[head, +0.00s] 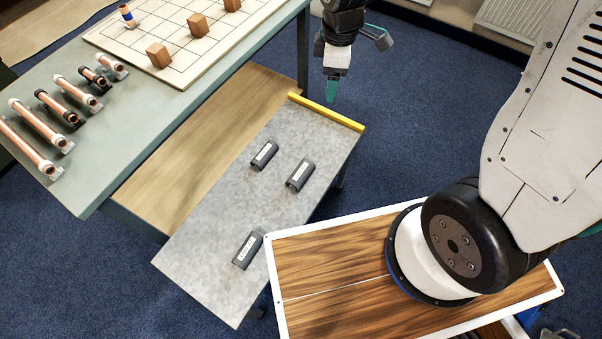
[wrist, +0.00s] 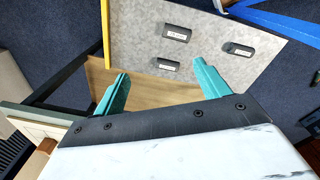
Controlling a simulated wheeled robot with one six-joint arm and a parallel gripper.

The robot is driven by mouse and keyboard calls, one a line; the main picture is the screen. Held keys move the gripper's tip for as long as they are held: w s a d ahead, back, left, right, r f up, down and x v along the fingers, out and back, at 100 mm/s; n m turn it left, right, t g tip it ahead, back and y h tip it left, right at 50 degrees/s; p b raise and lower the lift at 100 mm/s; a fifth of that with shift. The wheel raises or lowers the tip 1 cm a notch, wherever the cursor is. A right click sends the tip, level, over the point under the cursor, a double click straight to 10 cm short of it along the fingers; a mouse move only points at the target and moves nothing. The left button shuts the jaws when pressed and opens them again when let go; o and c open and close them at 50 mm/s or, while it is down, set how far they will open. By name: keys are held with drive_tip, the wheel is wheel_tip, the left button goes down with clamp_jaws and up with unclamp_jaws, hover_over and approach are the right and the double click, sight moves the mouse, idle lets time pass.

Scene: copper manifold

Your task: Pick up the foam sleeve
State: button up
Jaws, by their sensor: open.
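Three dark grey foam sleeves with white labels lie apart on a grey side table (head: 215,225). One sleeve (head: 265,154) is nearest the wooden shelf, a second (head: 300,174) is to its right, and a third (head: 247,250) is towards the near end. In the wrist view they show beyond the fingers: the first (wrist: 168,66), the second (wrist: 176,32) and the third (wrist: 238,49). The label writing is too small to read. My gripper (head: 332,92) is beyond the yellow-edged end of the table, its teal fingers (wrist: 160,70) spread apart with nothing between them.
A yellow strip (head: 326,112) edges the table's far end. A green-grey bench (head: 150,105) at left holds copper pipe pieces (head: 42,124) and a gridded board (head: 120,40) with wooden blocks. A wooden shelf (head: 190,150) lies below the bench. Blue floor is clear beyond the table.

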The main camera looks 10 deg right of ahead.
drive_tip(key=w+a+f+n, duration=0.1)
drive_tip(key=a+f+n, duration=0.1)
drive_tip(key=f, duration=0.4)
drive_tip(key=w+a+f+n, duration=0.1)
drive_tip(key=a+f+n, duration=0.15)
drive_tip(key=f, duration=0.25)
drive_tip(key=n, duration=0.8)
hover_over(301, 171)
drive_tip(key=shift+g, duration=0.3)
wheel_tip(301, 171, down, 21)
wheel_tip(301, 171, down, 8)
drive_tip(key=shift+r, duration=0.15)
drive_tip(key=shift+c, duration=0.3)
drive_tip(key=c, duration=1)
